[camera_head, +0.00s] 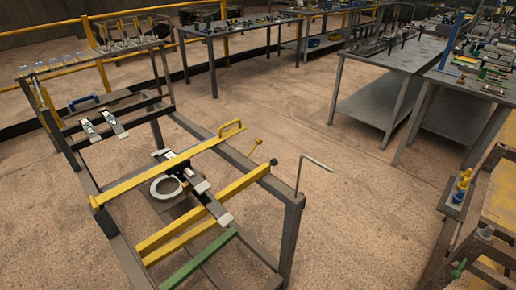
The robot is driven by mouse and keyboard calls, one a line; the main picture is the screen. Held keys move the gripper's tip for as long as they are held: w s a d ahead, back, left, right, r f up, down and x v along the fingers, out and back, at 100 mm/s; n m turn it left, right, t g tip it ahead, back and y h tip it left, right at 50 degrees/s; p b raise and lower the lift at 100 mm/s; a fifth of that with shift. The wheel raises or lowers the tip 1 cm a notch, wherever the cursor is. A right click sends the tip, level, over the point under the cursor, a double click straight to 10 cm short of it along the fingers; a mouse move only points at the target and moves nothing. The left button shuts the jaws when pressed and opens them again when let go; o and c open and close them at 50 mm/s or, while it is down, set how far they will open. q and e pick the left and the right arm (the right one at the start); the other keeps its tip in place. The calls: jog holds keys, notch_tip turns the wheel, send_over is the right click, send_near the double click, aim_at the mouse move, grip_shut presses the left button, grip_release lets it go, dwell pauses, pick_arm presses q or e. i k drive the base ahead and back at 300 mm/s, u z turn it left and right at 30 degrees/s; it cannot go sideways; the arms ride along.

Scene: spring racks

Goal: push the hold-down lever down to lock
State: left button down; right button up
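A dark metal frame (292,209) stands in the foreground with yellow bars across it. A long yellow bar (165,172) ends at the back in a yellow loop handle (231,129). A thin rod with a yellow ball knob (258,141) sticks up at an angle near the frame's right rail. Another yellow bar (215,195) slopes up to a black knob (273,161). I cannot tell which of these is the hold-down lever, or whether it is locked. A pale ring (166,187) sits beside a dark bracket (187,172) between the bars. Neither gripper shows.
A green bar (199,259) crosses the frame's front. A bent grey rod (317,163) rises from its right corner post. A rack with small clamps (115,123) is at left. Workbenches (392,57) stand behind, and a yellow-edged bench (492,215) at right. Bare floor lies between.

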aim_at(259, 141)
jog(key=u, duration=0.85)
jog(key=k, duration=0.2)
jog(key=z, duration=2.1)
jog(key=i, duration=0.85)
jog(key=u, duration=0.5)
jog(key=i, duration=0.7)
jog(key=u, duration=0.65)
